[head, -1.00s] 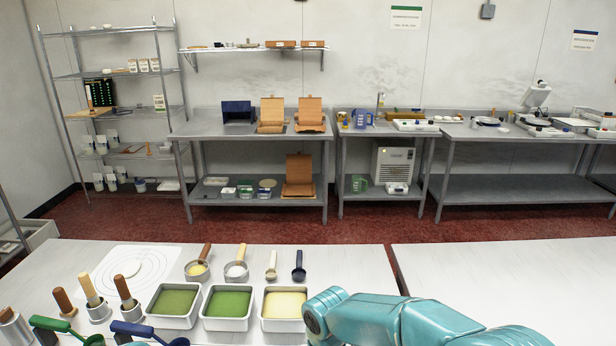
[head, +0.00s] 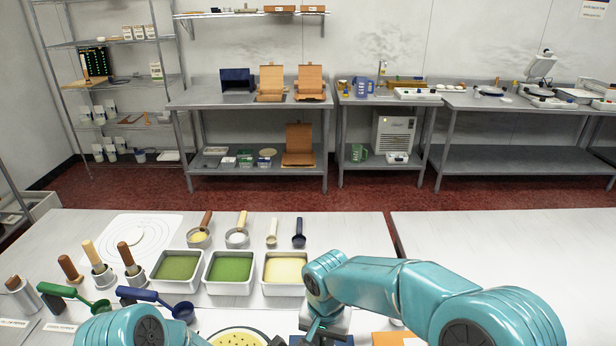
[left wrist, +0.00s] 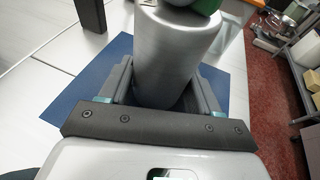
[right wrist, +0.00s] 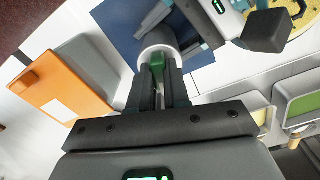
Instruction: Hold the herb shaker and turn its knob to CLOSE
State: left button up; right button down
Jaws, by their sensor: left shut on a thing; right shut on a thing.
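The herb shaker is a brushed metal cylinder (left wrist: 172,55) standing over a blue mat (left wrist: 85,95) in the left wrist view. My left gripper (left wrist: 165,88) is shut around its body. In the right wrist view, the shaker's round end (right wrist: 150,46) carries a green knob (right wrist: 157,62). My right gripper (right wrist: 158,88) is shut on this knob, with its fingers either side of it. No CLOSE marking is legible, so the knob's setting cannot be told. In the head view the shaker is mostly hidden by my right arm and the lower edge.
A yellow dotted disc (head: 240,338) is left of my right arm. Three square tubs, including a yellow one (head: 286,270), stand behind. Green (head: 70,295) and blue (head: 150,298) scoops lie left. The right-hand table (head: 500,250) is clear.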

jog(key=m, duration=0.5)
jog(key=shift+m, duration=0.7)
jog(key=m, duration=0.3)
jog(key=c, duration=1)
grip_release()
